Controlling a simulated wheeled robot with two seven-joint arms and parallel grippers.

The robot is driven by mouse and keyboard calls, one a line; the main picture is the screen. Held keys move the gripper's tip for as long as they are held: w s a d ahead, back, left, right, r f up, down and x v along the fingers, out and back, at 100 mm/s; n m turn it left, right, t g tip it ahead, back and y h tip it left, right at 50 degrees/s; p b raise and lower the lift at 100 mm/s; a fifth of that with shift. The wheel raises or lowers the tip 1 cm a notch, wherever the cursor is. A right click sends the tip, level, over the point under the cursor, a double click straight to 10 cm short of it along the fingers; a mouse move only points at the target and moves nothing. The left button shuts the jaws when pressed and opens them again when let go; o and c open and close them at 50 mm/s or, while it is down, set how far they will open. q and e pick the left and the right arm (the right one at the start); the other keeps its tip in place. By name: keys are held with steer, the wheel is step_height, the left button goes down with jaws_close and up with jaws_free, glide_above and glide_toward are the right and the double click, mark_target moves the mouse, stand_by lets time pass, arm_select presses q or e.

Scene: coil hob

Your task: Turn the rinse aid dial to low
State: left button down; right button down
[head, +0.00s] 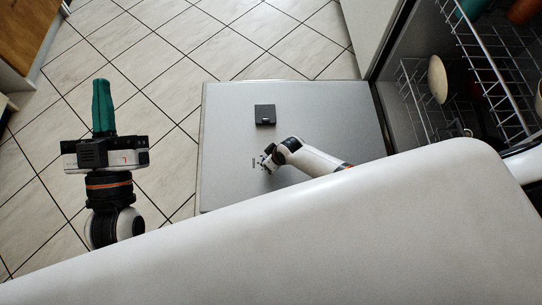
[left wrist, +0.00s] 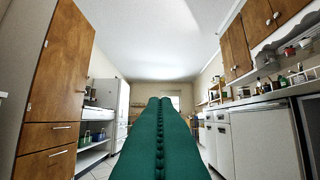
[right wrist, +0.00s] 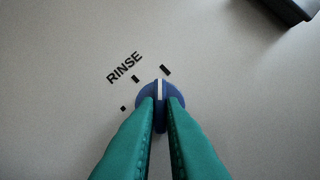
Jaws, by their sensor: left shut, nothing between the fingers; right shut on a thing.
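The rinse aid dial (right wrist: 159,88) is a small blue knob with a white pointer line, set in a grey panel beside the printed word RINSE. In the right wrist view its pointer stands nearly straight up, between the middle mark (right wrist: 135,79) and the largest mark (right wrist: 165,70), closer to the largest. The smallest mark (right wrist: 123,108) is at lower left. My right gripper (right wrist: 160,108) has its green fingers shut on the dial from both sides. In the head view my right gripper (head: 266,160) is over the open dishwasher door (head: 225,125). My left gripper (head: 102,84) is shut and empty, over the floor.
A dark square box (head: 265,115) is on the door, above my right gripper in the head view. Wire racks with dishes (head: 420,95) are at the right. Tiled floor (head: 150,60) is clear at left. Wooden cabinets (left wrist: 55,80) show in the left wrist view.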

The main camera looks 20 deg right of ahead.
steer(key=shift+s+a+m+h+p, duration=0.1)
steer(key=shift+m+h+p, duration=0.2)
steer(key=shift+m+p, duration=0.35)
arm_select(q)
step_height(320, 180, down, 6)
steer(key=w+g+y, duration=0.1)
steer(key=g, duration=0.3)
steer(key=shift+w+a+g+y, duration=0.25)
steer(key=shift+a+g+y, duration=0.05)
arm_select(e)
steer(key=shift+m, duration=0.25)
steer(key=c, duration=1.5)
jaws_free()
